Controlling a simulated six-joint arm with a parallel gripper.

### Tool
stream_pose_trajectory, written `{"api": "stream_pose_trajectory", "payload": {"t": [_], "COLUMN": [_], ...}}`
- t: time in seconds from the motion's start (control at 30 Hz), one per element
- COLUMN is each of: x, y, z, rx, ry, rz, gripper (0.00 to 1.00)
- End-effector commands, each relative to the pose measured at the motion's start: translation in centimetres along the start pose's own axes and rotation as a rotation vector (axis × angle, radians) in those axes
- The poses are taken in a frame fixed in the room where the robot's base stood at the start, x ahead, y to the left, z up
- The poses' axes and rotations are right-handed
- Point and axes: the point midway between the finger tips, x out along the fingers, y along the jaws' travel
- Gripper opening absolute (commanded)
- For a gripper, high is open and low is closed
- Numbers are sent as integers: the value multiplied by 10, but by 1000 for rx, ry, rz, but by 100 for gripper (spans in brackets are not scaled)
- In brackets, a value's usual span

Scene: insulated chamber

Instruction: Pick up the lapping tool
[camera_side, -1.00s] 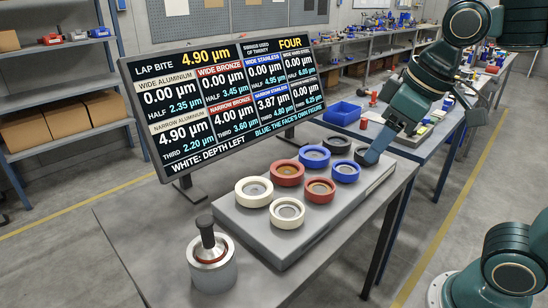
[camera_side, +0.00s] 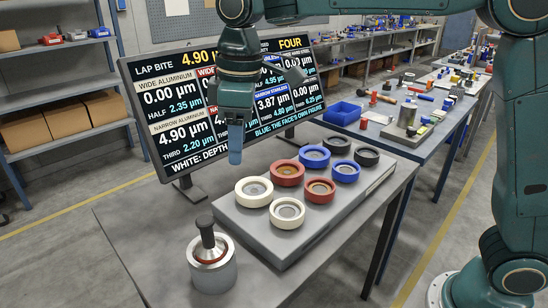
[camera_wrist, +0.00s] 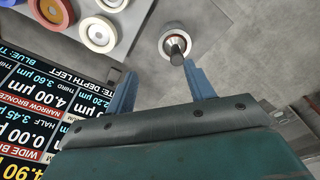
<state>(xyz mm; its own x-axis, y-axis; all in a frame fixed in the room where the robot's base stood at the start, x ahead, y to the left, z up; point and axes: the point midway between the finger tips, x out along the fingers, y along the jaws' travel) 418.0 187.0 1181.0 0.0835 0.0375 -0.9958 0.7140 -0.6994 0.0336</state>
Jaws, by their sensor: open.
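The lapping tool (camera_side: 207,230) has a dark knobbed handle and stands upright in a silvery metal cup (camera_side: 213,275) at the front left of the grey table. A reddish ring shows around its base inside the cup. My gripper (camera_side: 235,145) hangs in front of the display, above and behind the tool, pointing down and apart from it. In the wrist view my gripper (camera_wrist: 160,90) has its two blue fingers spread with nothing between them. The tool's handle (camera_wrist: 177,46) shows beyond the fingertips, nearer the right finger.
A grey slab (camera_side: 280,245) right of the cup carries several rings: white (camera_side: 287,213), red (camera_side: 287,173), blue (camera_side: 314,157) and black. The tilted display (camera_side: 165,130) stands behind my gripper. The table (camera_side: 130,235) is bare left of the cup. A blue bin (camera_side: 342,113) sits on another bench.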

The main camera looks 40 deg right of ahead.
Motion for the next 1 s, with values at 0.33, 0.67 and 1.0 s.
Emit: {"api": "stream_pose_trajectory", "payload": {"t": [0.33,0.67,1.0], "x": [39,45,73], "y": [-23,-28,-28], "z": [-60,-68,-64], "rx": [-162,-186,-185], "ry": [-73,-82,-85], "rz": [-37,-42,-43], "gripper": [54,54,54]}}
